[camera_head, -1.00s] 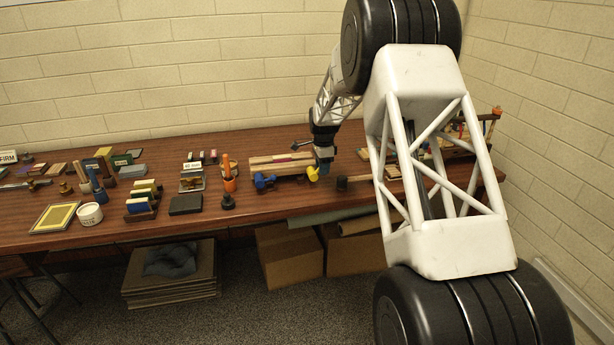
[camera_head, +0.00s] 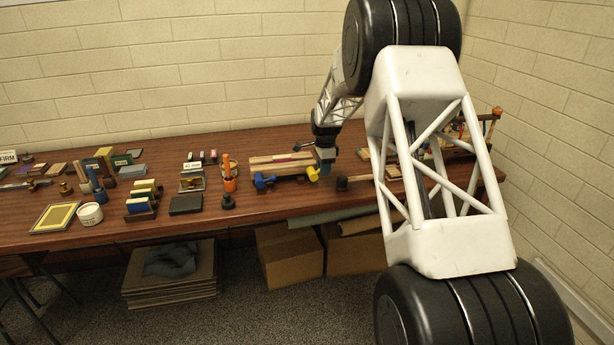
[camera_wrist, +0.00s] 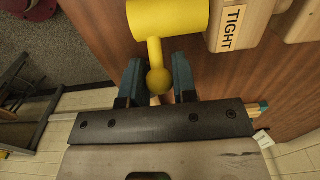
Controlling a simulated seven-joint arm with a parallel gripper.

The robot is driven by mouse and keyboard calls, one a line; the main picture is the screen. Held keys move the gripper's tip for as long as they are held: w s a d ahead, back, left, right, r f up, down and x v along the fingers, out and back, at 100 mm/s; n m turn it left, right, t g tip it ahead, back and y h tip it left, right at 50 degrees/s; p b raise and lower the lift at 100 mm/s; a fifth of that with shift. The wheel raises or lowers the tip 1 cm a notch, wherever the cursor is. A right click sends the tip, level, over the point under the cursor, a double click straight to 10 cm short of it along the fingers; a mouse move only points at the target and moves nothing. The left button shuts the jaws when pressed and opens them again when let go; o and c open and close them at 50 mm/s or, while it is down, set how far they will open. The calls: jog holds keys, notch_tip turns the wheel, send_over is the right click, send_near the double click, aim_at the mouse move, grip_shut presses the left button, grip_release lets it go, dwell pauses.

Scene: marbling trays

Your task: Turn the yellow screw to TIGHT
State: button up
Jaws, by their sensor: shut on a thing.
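The yellow screw (camera_head: 313,174) is at the right front end of the wooden press on the table. In the wrist view it shows as a thick yellow head (camera_wrist: 168,17) with a thin bar ending in a ball knob (camera_wrist: 159,81). My gripper (camera_wrist: 157,78) has its two teal fingers on either side of this knob, shut on it. In the head view my gripper (camera_head: 326,167) is just right of the screw. A TIGHT label (camera_wrist: 232,28) is on pale wood, right of the yellow head in the wrist view. The screw's thread is hidden.
A blue screw (camera_head: 264,181) is at the press's left end, beside the wooden boards (camera_head: 280,161). A dark mallet-like tool (camera_head: 343,182) lies right of my gripper. The table's front edge is close below.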

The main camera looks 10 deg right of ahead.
jog(key=shift+d+f, duration=0.1)
jog(key=shift+f, duration=0.05)
jog(key=shift+d+f, duration=0.15)
jog(key=shift+f, duration=0.25)
dwell(0.4)
jog(key=shift+d+f, duration=0.1)
jog(key=shift+f, duration=0.15)
jog(key=o, duration=0.6)
jog(key=shift+c, duration=0.2)
jog(key=shift+r, duration=0.25)
jog(key=shift+r, duration=0.15)
